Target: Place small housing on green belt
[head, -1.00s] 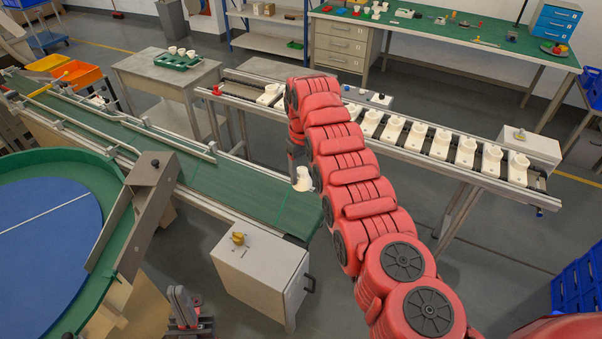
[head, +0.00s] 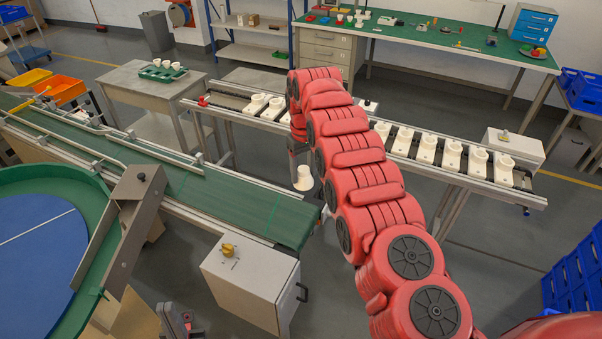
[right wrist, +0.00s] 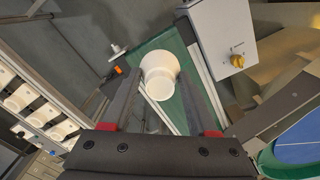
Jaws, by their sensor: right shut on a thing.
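My right gripper (head: 301,168) is shut on a small white housing (head: 303,179) and holds it up in the air. In the head view the housing appears just past the far edge of the green belt (head: 235,208), near the belt's right end. In the right wrist view the housing (right wrist: 158,76) sits between the two dark fingers, with the green belt (right wrist: 172,108) below and behind it. The red arm hides part of the gripper in the head view. My left gripper (head: 175,322) shows at the bottom edge, partly cut off, away from the belt.
A grey control box with a yellow knob (head: 228,250) stands by the belt's near side. A metal guide chute (head: 130,225) crosses by the blue round table (head: 35,240). Behind, a rail carries several white housings (head: 427,147). A side table holds a green tray (head: 162,72).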

